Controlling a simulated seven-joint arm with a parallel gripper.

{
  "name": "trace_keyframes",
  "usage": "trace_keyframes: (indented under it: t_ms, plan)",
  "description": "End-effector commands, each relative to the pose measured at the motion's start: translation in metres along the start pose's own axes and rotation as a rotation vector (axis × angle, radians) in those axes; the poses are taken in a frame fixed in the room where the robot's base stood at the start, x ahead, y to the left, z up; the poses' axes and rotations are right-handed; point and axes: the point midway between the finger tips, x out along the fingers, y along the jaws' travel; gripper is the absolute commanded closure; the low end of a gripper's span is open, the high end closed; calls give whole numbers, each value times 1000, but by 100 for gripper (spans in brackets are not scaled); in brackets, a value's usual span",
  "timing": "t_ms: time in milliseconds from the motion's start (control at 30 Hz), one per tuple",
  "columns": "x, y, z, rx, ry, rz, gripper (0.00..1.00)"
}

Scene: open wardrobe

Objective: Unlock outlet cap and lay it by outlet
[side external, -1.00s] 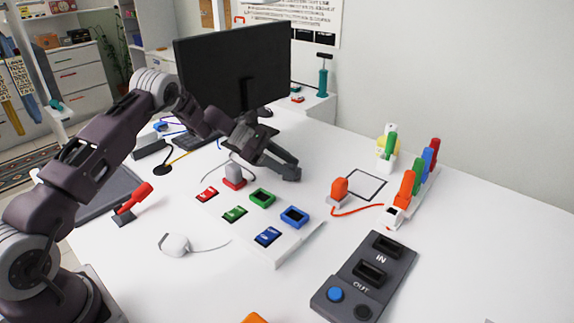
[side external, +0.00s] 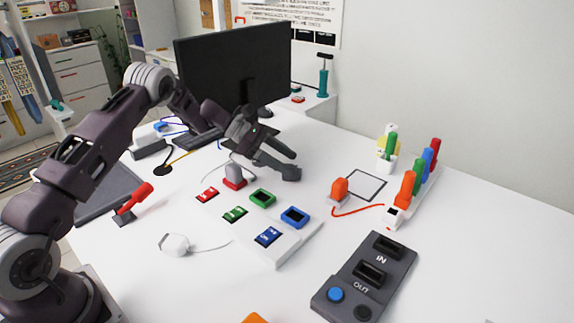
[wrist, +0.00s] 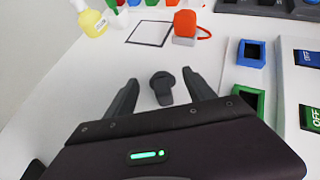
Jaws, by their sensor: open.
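A dark grey round piece with a raised tab (wrist: 162,88) lies on the white desk between my fingers in the wrist view. It looks like the outlet cap, but I cannot be sure. In the side view it shows only partly (side external: 291,174), at my lower fingertip. My gripper (wrist: 160,77) is open, its fingers spread on either side of the piece and holding nothing. In the side view my gripper (side external: 289,163) is low over the desk in front of the monitor. I cannot tell whether a finger touches the piece.
An orange plug (side external: 339,187) with an orange cord stands near a black square outline (side external: 365,184). A white switch panel (side external: 283,240) with green and blue frames is close by. Colored handles (side external: 421,172) stand in a rack at right. A monitor (side external: 235,68) is behind.

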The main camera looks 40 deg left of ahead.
Motion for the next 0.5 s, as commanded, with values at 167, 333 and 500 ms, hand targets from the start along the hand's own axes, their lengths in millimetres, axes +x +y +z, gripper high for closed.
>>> trace_keyframes:
  t_ms: [167, 333, 500]
  plan:
    - [-16, 0, 11, 1, -1, 0, 37]
    - [-31, 0, 20, 0, 0, 2, 37]
    - [-46, 0, 29, 1, 0, 1, 37]
